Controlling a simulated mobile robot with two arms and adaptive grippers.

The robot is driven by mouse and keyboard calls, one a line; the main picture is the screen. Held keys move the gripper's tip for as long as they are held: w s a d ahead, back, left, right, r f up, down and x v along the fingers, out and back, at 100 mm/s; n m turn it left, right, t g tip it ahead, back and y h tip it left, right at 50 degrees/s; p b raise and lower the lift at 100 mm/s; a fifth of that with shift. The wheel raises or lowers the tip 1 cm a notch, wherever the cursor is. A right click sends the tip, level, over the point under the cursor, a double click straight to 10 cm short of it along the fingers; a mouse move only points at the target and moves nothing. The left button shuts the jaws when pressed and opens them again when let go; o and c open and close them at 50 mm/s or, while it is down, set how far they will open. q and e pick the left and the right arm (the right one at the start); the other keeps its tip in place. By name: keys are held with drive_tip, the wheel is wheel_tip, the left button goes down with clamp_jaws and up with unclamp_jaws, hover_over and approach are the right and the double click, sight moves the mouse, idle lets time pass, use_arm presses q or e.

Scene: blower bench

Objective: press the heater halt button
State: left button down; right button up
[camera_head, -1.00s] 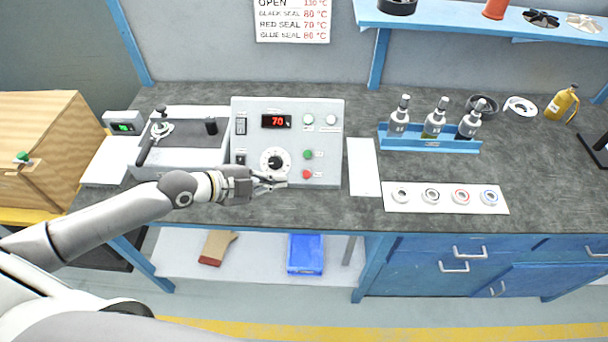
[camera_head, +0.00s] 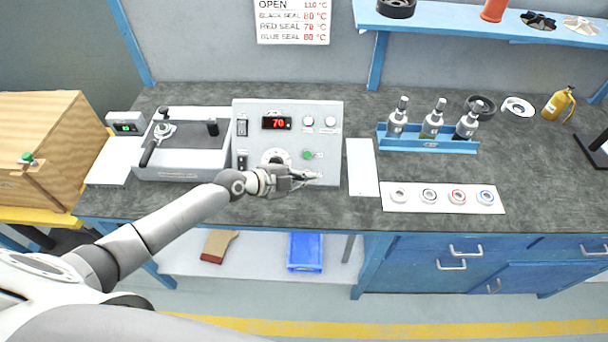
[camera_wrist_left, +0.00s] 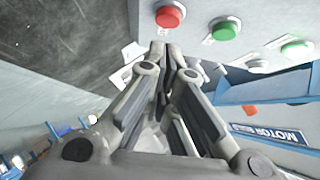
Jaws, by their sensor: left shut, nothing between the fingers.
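My left gripper (camera_head: 316,178) is shut and empty at the box's lower right front, hiding the red button in the head view. In the left wrist view the red button (camera_wrist_left: 170,16) shows just above the shut fingertips (camera_wrist_left: 165,48), with a green button (camera_wrist_left: 226,29) to its right. A gap seems to show between fingertips and red button. Button labels are too small to read. My right gripper is not in view.
A lidded grey unit (camera_head: 180,160) stands left of the box. To the right are a white strip (camera_head: 362,168), a blue bottle rack (camera_head: 428,145) and a white card (camera_head: 412,206) with several rings. The dark bench front (camera_head: 340,212) is clear.

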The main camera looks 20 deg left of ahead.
use_arm(q)
drive_tip(key=shift+w+a+f, duration=0.2)
drive_tip(key=shift+w+f, duration=0.5)
